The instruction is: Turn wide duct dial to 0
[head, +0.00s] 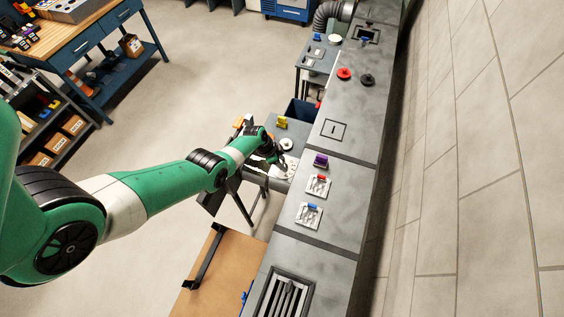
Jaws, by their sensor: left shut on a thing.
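My left arm reaches in from the left, and its gripper (281,164) is at a small grey panel beside the long grey duct. There it is over a pale round dial plate (290,170), which I take to be the wide duct dial. The gripper is shut on the dial's knob, which is mostly hidden behind the fingers. The dial's marks and its pointer are too small to read. My right gripper is not in view.
A white round piece (286,144) and a yellow block (282,122) are just beyond the gripper. Open floor lies left.

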